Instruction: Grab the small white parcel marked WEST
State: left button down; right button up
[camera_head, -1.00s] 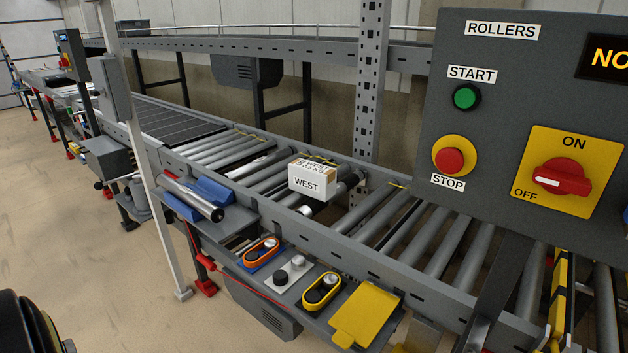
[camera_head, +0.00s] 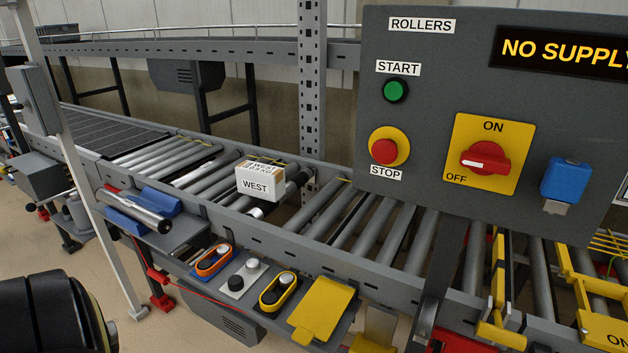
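The small white parcel marked WEST (camera_head: 258,182) sits on the conveyor rollers, left of the control panel. Its WEST label faces me, and its top carries more print and brown markings. Neither gripper's fingers show. A black rounded part of my own arm is at the lower left corner, well away from the parcel. Nothing touches the parcel except the conveyor under it.
The control panel (camera_head: 470,105) stands at the right, reading NO SUPPLY. Its red switch (camera_head: 485,159) has a blue padlock (camera_head: 565,181) beside it. A loose roller (camera_head: 135,212) rests in blue holders on a side shelf. A light post rises at the left.

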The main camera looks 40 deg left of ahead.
aim_at(255, 179)
jog(key=z, duration=1.55)
jog(key=k, duration=1.9)
jog(key=u, duration=2.65)
jog(key=i, duration=0.2)
jog(key=z, duration=0.25)
